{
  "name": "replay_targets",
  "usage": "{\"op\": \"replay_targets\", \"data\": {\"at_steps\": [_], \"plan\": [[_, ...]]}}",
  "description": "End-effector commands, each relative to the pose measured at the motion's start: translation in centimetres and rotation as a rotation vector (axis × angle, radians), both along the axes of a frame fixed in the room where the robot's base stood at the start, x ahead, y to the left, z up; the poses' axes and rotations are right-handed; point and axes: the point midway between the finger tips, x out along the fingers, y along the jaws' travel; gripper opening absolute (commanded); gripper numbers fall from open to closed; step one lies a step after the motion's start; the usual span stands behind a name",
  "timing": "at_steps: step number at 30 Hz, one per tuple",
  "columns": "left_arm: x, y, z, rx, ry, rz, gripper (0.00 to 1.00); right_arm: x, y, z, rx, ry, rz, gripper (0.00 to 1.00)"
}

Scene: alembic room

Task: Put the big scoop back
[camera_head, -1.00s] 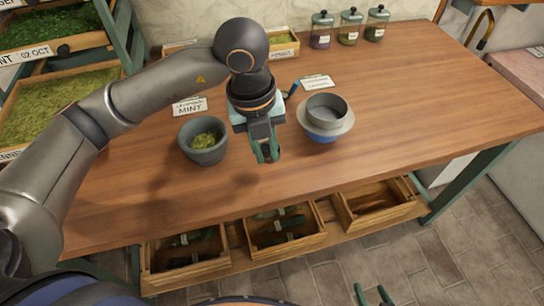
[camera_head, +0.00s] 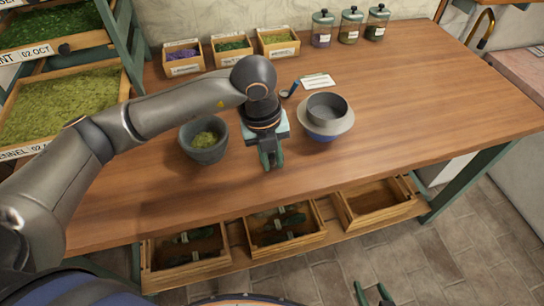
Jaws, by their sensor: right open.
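A blue scoop-like tool (camera_head: 289,90) lies on the worktable beside a white card; it is small in view, and I cannot tell whether it is the big scoop. Long dark green tools lie in the left open crate (camera_head: 146,262) and the middle open crate (camera_head: 286,251) under the table; their shapes are unclear. My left gripper (camera_head: 271,160) points down over the table, between the mortar and the grey bowl. Its fingertips look close together, nothing shows between them, and their gap is unclear. My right gripper (camera_head: 374,293) is open and empty at the bottom edge.
A grey mortar (camera_head: 203,154) with green herb stands left of my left gripper. Stacked bowls (camera_head: 341,123) stand to its right. Herb boxes (camera_head: 231,60) and lidded jars (camera_head: 350,27) line the back. The right crate (camera_head: 375,214) looks empty. The table's right side is clear.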

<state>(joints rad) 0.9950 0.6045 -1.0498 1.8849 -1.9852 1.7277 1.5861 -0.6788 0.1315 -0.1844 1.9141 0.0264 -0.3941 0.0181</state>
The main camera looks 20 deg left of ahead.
Motion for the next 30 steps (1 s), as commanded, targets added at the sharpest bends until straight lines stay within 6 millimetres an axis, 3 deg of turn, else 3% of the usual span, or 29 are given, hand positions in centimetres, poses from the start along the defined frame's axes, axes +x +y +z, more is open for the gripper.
{"op": "replay_targets", "data": {"at_steps": [1,8,19,30], "plan": [[0.0,0.0,0.0,0.0,0.0,0.0,0.25,0.0,0.0,-0.1,0.0,0.001,0.0,0.61],[0.0,0.0,0.0,0.0,0.0,0.0,0.5,0.0,0.0,0.0,0.0,0.001,0.0,0.61],[0.0,0.0,0.8,0.0,-0.002,0.0,0.5,0.0,0.0,0.4,0.0,0.0,0.0,0.61],[-0.4,0.8,8.2,-0.001,-0.006,0.001,0.5,0.0,0.0,0.0,0.0,0.0,0.0,0.61]]}}
